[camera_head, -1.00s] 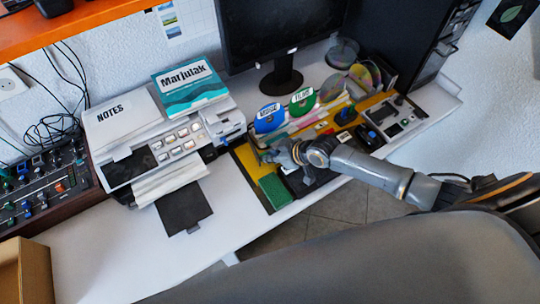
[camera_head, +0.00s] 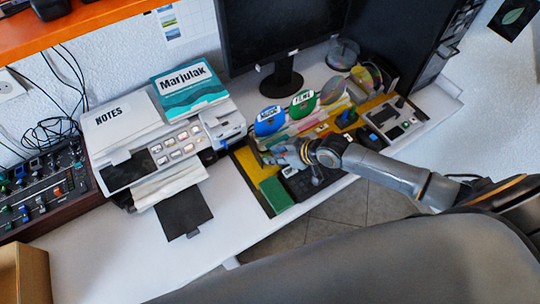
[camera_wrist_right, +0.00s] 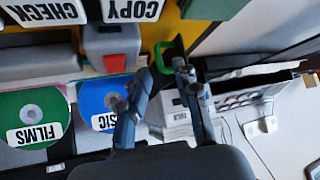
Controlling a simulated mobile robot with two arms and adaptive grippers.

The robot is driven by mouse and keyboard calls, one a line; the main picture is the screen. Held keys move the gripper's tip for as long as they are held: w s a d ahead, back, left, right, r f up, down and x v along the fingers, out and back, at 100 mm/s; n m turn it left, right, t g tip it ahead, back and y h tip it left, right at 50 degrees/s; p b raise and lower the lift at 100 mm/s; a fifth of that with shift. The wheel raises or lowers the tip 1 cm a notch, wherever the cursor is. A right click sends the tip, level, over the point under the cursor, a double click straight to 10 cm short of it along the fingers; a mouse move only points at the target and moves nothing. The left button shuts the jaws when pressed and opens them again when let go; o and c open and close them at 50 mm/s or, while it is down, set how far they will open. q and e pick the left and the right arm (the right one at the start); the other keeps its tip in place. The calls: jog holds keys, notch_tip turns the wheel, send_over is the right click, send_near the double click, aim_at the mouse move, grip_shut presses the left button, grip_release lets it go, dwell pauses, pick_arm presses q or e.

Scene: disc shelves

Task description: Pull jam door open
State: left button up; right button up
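My right gripper (camera_head: 284,154) is over the far-left part of the yellow panel on the white desk. In the right wrist view my right gripper (camera_wrist_right: 160,85) has its two fingers apart. A small green loop (camera_wrist_right: 161,56) shows between and just beyond the fingertips; contact cannot be told. It sits beside a dark upright edge and a grey and red part (camera_wrist_right: 109,45). No door marked jam can be read. A white printer (camera_head: 175,145) stands left of the gripper, with a dark flap (camera_head: 183,210) hanging at its front. My left gripper is not in view.
A green block (camera_head: 275,193) lies on the panel near the desk's front edge. Blue (camera_head: 269,119) and green (camera_head: 303,102) discs stand behind the gripper. Labels COPY (camera_wrist_right: 132,9) and CHECK (camera_wrist_right: 45,12) show in the wrist view. Bare desk (camera_head: 125,250) lies front left.

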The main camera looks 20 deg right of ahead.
jog(key=v, duration=0.4)
jog(key=shift+s+d+r, duration=0.1)
jog(key=shift+s+r, duration=0.1)
jog(key=shift+s, duration=0.2)
jog(key=shift+s, duration=0.1)
